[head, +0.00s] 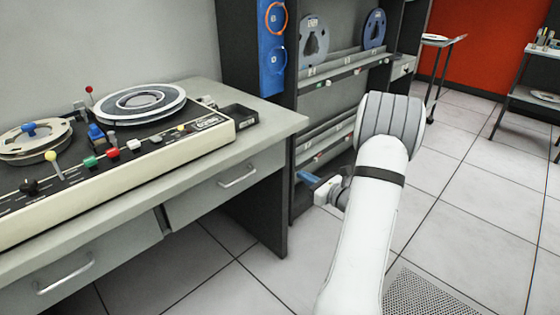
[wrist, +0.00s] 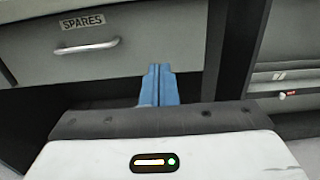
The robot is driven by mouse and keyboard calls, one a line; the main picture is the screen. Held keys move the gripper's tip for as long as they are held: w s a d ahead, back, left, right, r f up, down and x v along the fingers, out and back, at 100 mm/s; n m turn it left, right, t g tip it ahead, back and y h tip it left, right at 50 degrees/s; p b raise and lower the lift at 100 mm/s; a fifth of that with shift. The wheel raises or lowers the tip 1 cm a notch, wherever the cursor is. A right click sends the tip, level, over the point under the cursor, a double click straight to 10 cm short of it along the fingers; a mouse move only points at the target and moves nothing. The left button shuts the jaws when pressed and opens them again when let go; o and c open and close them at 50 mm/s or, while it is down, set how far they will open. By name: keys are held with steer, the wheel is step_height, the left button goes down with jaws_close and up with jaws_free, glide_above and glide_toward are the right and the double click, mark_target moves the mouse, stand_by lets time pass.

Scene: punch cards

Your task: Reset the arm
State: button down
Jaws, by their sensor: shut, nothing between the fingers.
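My gripper (head: 309,178) shows in the head view as blue fingers to the left of my white arm, low in front of the dark rack. In the wrist view my gripper (wrist: 160,72) has its two blue fingers pressed together, with nothing between them. The fingertips overlap the lower edge of a grey drawer in that view. I cannot tell the exact gap, but no contact shows.
The desk (head: 262,128) with a tape machine (head: 175,145) stands at left. Its drawer labelled SPARES (wrist: 150,35) is shut. A rack (head: 340,95) with tape reels stands behind my gripper. Carts (head: 532,97) stand at far right. Tiled floor at right is clear.

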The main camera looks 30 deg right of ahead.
steer(key=s+a+r+n+g+y+p, duration=0.35)
steer(key=a+r+n+g+p, duration=0.35)
steer(key=a, duration=0.6)
steer(key=s+a+r+n+g+y+p, duration=0.3)
steer(key=s+a+r+n+g+p, duration=0.15)
steer(key=a+r+n, duration=0.7)
steer(key=s+a+r+n+g+h+p, duration=0.4)
steer(key=s+a+r+n+g+p, duration=0.1)
steer(key=s+a, duration=0.25)
steer(key=s+d+r+n+t+h+p, duration=0.1)
steer(key=s+d+r+n+h+p, duration=0.1)
steer(key=s+r+n+h+p, duration=0.5)
step_height(320, 180, up, 2)
steer(key=shift+s+d+r+n+t, duration=0.1)
steer(key=shift+s+d+n+t, duration=0.3)
steer(key=shift+n, duration=0.85)
